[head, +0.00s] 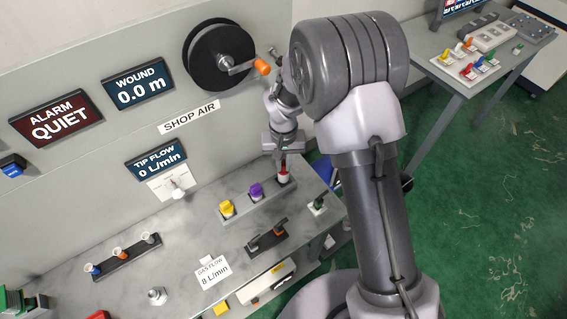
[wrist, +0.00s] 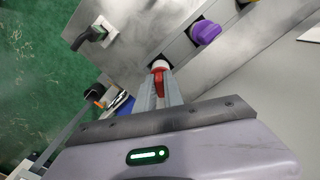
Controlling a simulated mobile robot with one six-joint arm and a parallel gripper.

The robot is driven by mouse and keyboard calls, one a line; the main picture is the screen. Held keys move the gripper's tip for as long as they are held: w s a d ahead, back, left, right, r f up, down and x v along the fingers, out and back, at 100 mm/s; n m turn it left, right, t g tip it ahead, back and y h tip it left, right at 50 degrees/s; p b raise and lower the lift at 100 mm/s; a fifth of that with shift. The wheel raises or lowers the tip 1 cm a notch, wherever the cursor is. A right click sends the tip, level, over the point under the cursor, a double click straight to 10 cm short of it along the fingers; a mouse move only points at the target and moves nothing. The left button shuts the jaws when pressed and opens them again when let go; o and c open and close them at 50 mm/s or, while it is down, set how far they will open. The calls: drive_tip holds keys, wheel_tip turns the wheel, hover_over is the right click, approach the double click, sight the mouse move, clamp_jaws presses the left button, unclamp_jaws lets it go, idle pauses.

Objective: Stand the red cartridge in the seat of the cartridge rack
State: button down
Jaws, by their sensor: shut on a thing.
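The red cartridge (head: 283,177), with a white part below its red part, is between the fingers of my gripper (head: 283,162). It is at the right end of the grey cartridge rack (head: 268,201). In the wrist view the red cartridge (wrist: 159,76) is between the fingertips of my gripper (wrist: 160,84), with its white end over or in a dark square opening of the rack (wrist: 181,48). My fingers partly hide it, and I cannot tell how deep it sits. It looks about upright.
A purple cartridge (head: 255,190) and a yellow cartridge (head: 227,207) stand in the same rack to the left. A green-handled item (head: 318,204) is to the right, and a dark holder (head: 266,242) is in front. The panel wall rises close behind.

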sight(284, 170)
drive_tip(key=shift+f+b, duration=1.6)
drive_tip(key=shift+f, duration=0.35)
drive_tip(key=shift+r, duration=0.1)
drive_tip(key=c, duration=1)
unclamp_jaws()
drive_tip(key=shift+o, duration=0.2)
drive_tip(key=shift+r, duration=0.1)
drive_tip(key=shift+r+p, duration=1.95)
drive_tip(key=shift+r, duration=0.95)
